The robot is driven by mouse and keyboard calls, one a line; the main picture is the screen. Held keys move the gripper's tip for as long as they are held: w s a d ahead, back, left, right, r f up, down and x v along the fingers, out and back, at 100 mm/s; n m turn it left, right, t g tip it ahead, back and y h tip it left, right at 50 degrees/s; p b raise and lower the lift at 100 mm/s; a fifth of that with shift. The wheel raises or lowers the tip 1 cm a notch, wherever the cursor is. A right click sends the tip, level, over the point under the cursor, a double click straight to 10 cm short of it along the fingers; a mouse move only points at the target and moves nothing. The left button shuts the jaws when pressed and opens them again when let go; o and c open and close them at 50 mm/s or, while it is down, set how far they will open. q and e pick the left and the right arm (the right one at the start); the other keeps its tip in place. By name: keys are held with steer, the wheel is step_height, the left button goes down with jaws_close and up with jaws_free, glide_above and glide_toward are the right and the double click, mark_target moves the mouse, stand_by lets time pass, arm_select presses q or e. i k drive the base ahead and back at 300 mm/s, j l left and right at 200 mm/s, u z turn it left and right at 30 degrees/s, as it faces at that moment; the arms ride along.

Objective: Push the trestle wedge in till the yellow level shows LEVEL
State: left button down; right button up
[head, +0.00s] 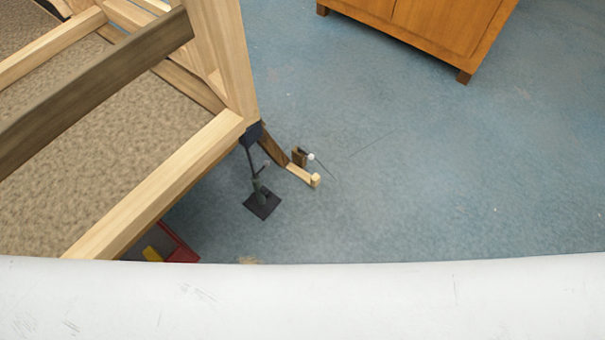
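A light wooden strip with a small upright end block (301,174), which may be the trestle wedge, lies low by the frame's near right corner. A dark wooden piece (272,146) runs down toward it; how far it goes in is hidden. A small brown block with a white-tipped thin rod (300,157) stands beside it. I cannot make out the yellow level or its reading. A small yellow patch (152,254) shows in a red container, mostly cut off; I cannot tell what it is. Neither gripper is in view.
The wooden bodyframe (165,180) fills the left, with a dark beam (90,85) across it. A black stand with a square foot (262,204) is under its corner. The red container (181,246) is below. An orange-brown cabinet (440,32) stands at the back. Blue floor (470,180) is clear at right.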

mark_target(313, 180)
steer(key=i+l+z, duration=0.3)
steer(key=i+l, duration=0.15)
steer(key=i+l+z, duration=0.65)
steer(key=i, duration=0.3)
steer(key=i+l+z, duration=0.1)
steer(key=i+z, duration=0.2)
steer(key=i, duration=0.25)
steer(key=i+u, duration=0.8)
steer(key=i+l+u, duration=0.25)
steer(key=i+u, duration=0.15)
